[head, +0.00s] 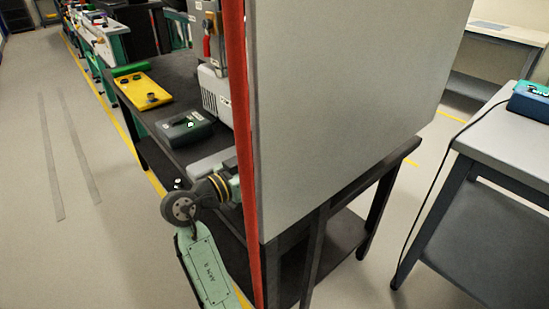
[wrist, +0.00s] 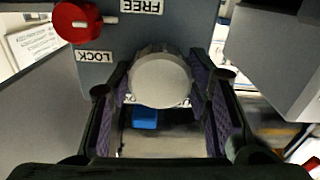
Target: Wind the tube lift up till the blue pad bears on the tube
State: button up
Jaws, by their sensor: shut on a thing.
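In the wrist view my gripper (wrist: 160,88) is shut on a round, pale grey knob (wrist: 160,80), with a finger on its left and right sides. The knob sits on the front of a grey housing (wrist: 150,30). Below the knob, between my fingers, a small blue block (wrist: 145,118) shows, perhaps the blue pad; what it touches cannot be told. I cannot make out the tube. In the head view the gripper and the knob are hidden behind a large grey panel, and only part of my arm shows.
A red knob (wrist: 75,20) between FREE and LOCK labels is at the housing's upper left. The grey panel (head: 345,100) with a red edge (head: 240,130) stands at a dark bench (head: 180,75). The bench holds a yellow tray (head: 145,92) and a dark box (head: 185,128). Floor at left is clear.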

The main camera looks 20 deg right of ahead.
jog(key=n+p, duration=0.1)
jog(key=n, duration=0.2)
jog(key=shift+r+p, duration=0.1)
jog(key=shift+p, duration=0.2)
jog(key=shift+n, duration=0.4)
jog(key=o, duration=1.1)
jog(key=shift+o, duration=0.2)
jog(key=shift+a, duration=0.1)
jog(key=v, duration=1.1)
jog(key=shift+s+a, duration=0.15)
jog(key=shift+a, duration=0.25)
